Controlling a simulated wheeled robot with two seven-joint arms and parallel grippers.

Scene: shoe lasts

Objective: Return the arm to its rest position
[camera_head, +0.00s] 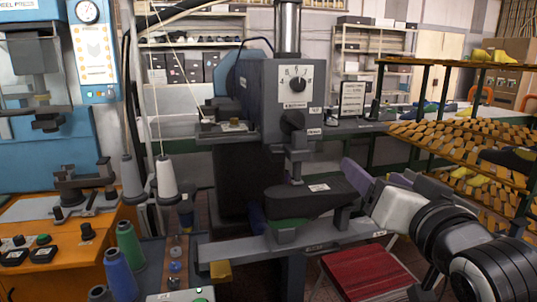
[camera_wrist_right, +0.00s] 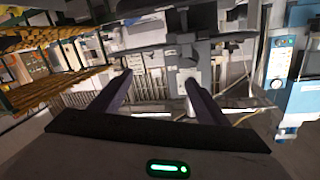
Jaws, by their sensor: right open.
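My right arm comes in from the lower right in the head view. Its gripper (camera_head: 372,174) is open, with two purple-grey fingers apart. It is beside the right end of a dark, shoe-shaped piece (camera_head: 312,197) with a white label on the grey machine. I cannot tell whether the fingers touch that piece. In the right wrist view the gripper (camera_wrist_right: 157,84) shows two spread fingers with nothing held between them. My left gripper is not in view.
The grey machine (camera_head: 290,100) stands in the centre, its bar (camera_head: 295,240) reaching below the gripper. A rack (camera_head: 425,105) of yellow-brown lasts stands at right. A red stool (camera_head: 368,272) is under the arm. An orange bench (camera_head: 65,250) and thread spools (camera_head: 122,275) are left.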

